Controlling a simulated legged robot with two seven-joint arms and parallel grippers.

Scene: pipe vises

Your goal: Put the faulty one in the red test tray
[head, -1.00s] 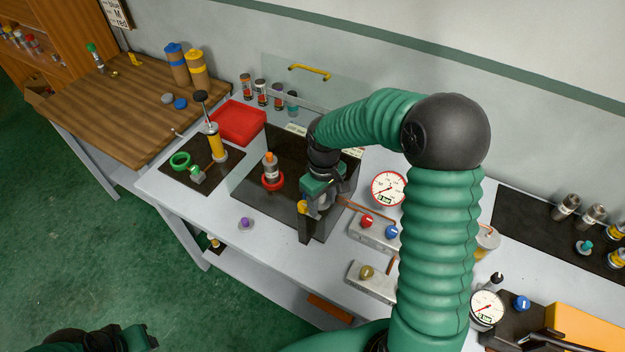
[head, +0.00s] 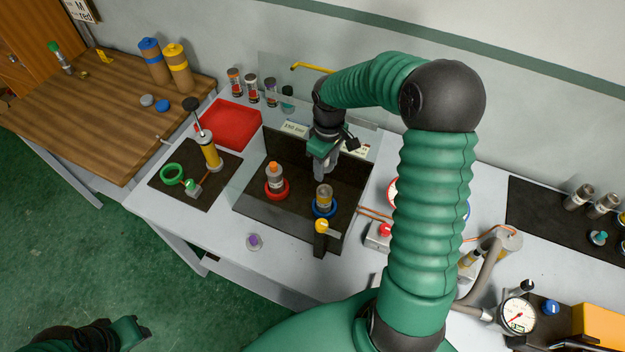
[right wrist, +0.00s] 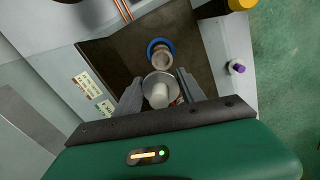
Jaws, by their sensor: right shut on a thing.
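My right gripper (head: 322,174) is over the right part of the dark test tank (head: 300,212). In the right wrist view its fingers (right wrist: 158,92) are shut on the silver top of a cylinder. That cylinder (head: 323,198), with a brownish-gold band, is upright at the blue ring (head: 324,212); I cannot tell whether it is seated or slightly raised. An orange-capped grey cylinder (head: 275,177) stands in the red ring (head: 277,192) to its left. The red tray (head: 232,124) is behind and left of the tank, and looks empty. Part of my left arm shows at bottom left; its fingers are not clear.
Clear panels surround the tank, with a yellow-knobbed post (head: 321,227) at its front. A yellow pump (head: 210,152) stands on a dark mat to the left. Several small cylinders (head: 252,88) stand behind the red tray.

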